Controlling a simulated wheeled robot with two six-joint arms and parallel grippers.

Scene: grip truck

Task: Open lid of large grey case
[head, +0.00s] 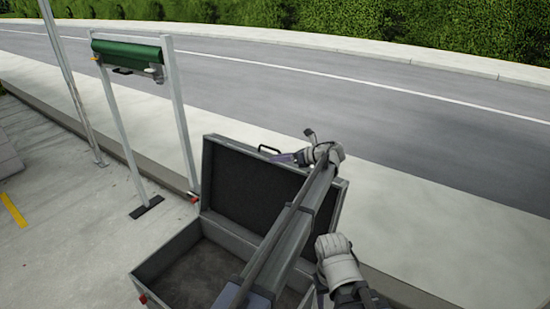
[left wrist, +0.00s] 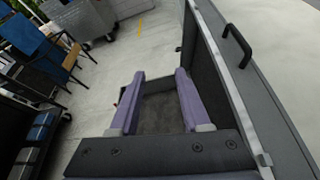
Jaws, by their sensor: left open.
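The large grey case (head: 165,258) stands on the pavement with its lid (head: 245,185) raised, steeply upright at the back. Its dark lined inside shows, and no contents are visible in the part I see. A black handle (head: 269,149) sits on the lid's outer side; it also shows in the left wrist view (left wrist: 238,46). My left gripper (head: 282,158) is near the lid's top edge. In the left wrist view its purple fingers (left wrist: 160,74) are spread and empty, with the lid to their right. I cannot tell whether it touches the lid. My right gripper is not visible.
A metal frame with a green roll (head: 128,52) stands left of the case. A kerb and road (head: 400,110) lie behind. In the left wrist view, a blue chair (left wrist: 35,45), a grey wheeled container (left wrist: 80,17) and a dark rack (left wrist: 35,130) stand at left.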

